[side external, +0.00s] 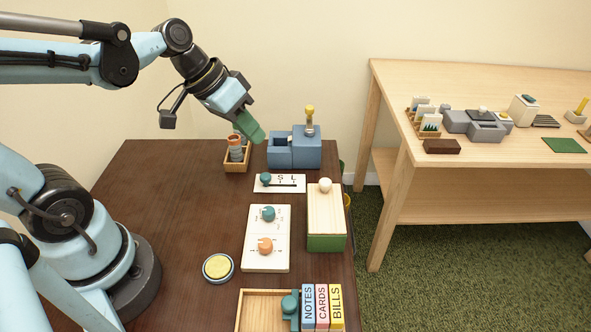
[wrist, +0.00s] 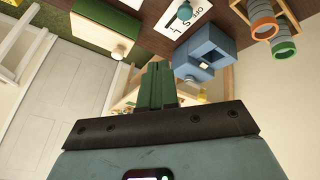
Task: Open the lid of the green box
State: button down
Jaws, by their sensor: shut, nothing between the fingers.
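The green box (side external: 326,243) stands near the right edge of the dark table. Its light wood lid (side external: 324,213) lies on top, closed, with a round pale knob (side external: 325,185) near the far end. In the wrist view the lid (wrist: 101,36) shows at the upper left with its knob (wrist: 117,52). My gripper (side external: 256,134) is in the air above the far part of the table, up and left of the box and well apart from it. Its green fingers (wrist: 158,84) are shut together and hold nothing.
A blue-grey block unit (side external: 283,154) with a yellow-topped post (side external: 309,112) stands at the back. A wooden tray with ringed cylinders (side external: 236,152) is left of it. A white slider board (side external: 279,183) and dial panel (side external: 266,255) lie left of the box. Book-like blocks (side external: 322,306) stand in front.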

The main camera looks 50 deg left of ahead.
aim_at(325, 219)
jog(key=w+d+f+h, duration=0.1)
jog(key=w+f, duration=0.1)
jog(key=w+d+f, duration=0.1)
jog(key=d+f, duration=0.1)
jog(key=w+d+f+h, duration=0.1)
jog(key=w+f, duration=0.1)
jog(key=f, duration=0.1)
jog(key=shift+w+d+m+h, duration=0.3)
jog(key=shift+w+d+m, duration=0.05)
jog(key=shift+m, duration=0.05)
jog(key=d, duration=0.3)
jog(key=shift+d, duration=0.55)
jog(key=s+d, duration=0.6)
dwell(0.4)
